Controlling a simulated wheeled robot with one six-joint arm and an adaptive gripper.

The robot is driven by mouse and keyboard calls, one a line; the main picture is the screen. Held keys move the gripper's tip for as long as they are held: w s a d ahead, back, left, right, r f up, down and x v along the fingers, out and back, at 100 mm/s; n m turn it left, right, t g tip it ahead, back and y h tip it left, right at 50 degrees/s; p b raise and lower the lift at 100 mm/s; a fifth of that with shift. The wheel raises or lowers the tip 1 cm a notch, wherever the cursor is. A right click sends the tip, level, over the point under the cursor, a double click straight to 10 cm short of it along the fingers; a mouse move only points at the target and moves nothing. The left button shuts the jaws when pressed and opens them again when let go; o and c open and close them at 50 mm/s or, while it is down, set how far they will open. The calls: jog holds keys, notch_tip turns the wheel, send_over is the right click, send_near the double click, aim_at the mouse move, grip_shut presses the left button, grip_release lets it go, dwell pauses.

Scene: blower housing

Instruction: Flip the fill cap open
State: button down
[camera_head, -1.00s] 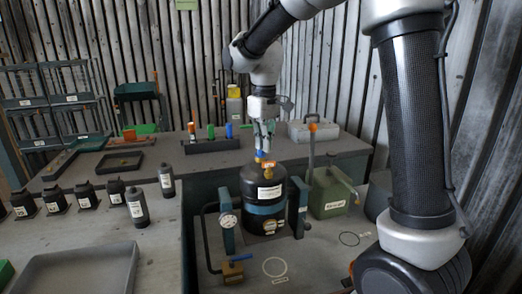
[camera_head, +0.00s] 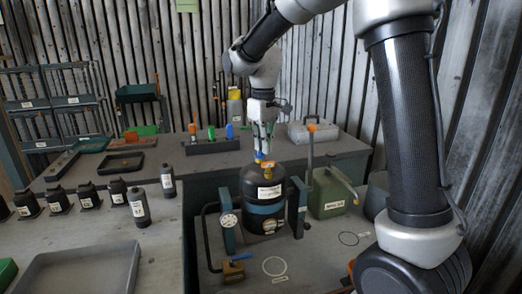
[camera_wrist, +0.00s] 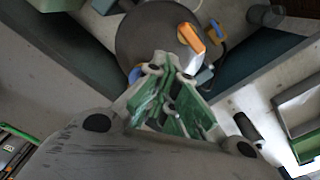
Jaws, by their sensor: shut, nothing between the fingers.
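A black upright tank (camera_head: 262,184) with a blue band stands beyond the bench edge. Its domed top also shows in the wrist view (camera_wrist: 150,32). On top are an orange lever-like part (camera_head: 269,164), clear in the wrist view (camera_wrist: 191,38), and a small blue part (camera_wrist: 136,74). I cannot tell which of these is the fill cap. My gripper (camera_head: 261,151) points down just above the tank top, close to the blue part. Its green-padded fingers (camera_wrist: 163,66) are together and empty. Whether the tips touch the blue part is unclear.
A rack (camera_head: 211,146) with coloured pieces is behind. Small black bottles (camera_head: 139,208) stand on the left bench.

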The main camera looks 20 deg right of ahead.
jog(key=shift+w+f, duration=0.15)
jog(key=shift+f, duration=0.8)
jog(key=shift+w, duration=0.1)
jog(key=shift+w+f, duration=0.2)
jog(key=shift+w, duration=0.3)
jog(key=shift+w+f, duration=0.15)
jog(key=shift+w, duration=0.35)
jog(key=shift+w+r, duration=0.15)
jog(key=shift+w, duration=0.5)
jog(key=shift+w+r, duration=0.1)
